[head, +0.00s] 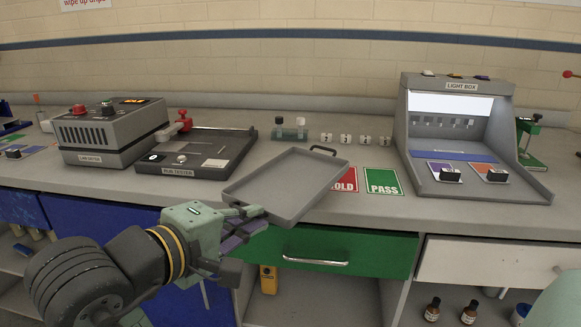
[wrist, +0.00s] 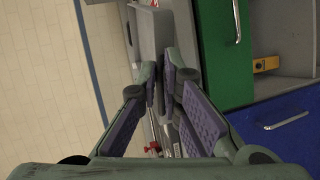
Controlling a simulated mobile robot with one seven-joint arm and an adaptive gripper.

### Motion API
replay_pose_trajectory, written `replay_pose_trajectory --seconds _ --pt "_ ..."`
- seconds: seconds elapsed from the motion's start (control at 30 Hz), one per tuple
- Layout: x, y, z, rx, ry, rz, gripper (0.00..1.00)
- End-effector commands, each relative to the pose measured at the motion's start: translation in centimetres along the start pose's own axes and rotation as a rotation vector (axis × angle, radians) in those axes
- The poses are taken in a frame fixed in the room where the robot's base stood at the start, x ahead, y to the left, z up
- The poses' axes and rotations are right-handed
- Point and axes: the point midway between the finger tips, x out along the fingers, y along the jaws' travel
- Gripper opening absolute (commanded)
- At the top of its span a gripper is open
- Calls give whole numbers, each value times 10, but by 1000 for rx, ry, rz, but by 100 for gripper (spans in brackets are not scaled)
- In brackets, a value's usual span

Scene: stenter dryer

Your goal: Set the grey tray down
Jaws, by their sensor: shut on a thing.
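The grey tray (head: 290,182) is a shallow rectangular tray with low walls and a dark handle at its far end. It is over the front of the bench, its near corner reaching past the front edge, and it looks empty. My gripper (head: 252,218) is shut on the tray's near left end. In the wrist view the purple-padded fingers (wrist: 160,82) close on the tray's near end, and part of the grey tray (wrist: 150,32) shows beyond them. The handle between the fingers is hidden. I cannot tell whether the tray touches the bench.
A red HOLD card (head: 345,180), partly covered by the tray, and a green PASS card (head: 383,181) lie on the bench. The rub tester (head: 222,155) stands left, the light box (head: 460,88) right. Small labelled blocks (head: 346,139) and bottles (head: 301,122) stand behind the tray.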

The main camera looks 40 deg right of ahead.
Motion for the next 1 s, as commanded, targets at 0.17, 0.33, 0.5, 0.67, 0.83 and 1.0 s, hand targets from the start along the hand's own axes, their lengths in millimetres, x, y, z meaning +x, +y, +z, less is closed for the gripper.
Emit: replay_pose_trajectory --seconds 0.17,0.33,0.5,0.67,0.83,1.0 --pt "3 6 -4 -5 -2 1 0" --pt "13 11 -13 -10 -5 -2 0" --pt "38 4 -31 -5 -4 -2 0" --pt "72 9 -58 -3 -3 -1 0" --pt "102 12 -83 -2 -1 -1 0" --pt "116 13 -94 1 -1 1 0"
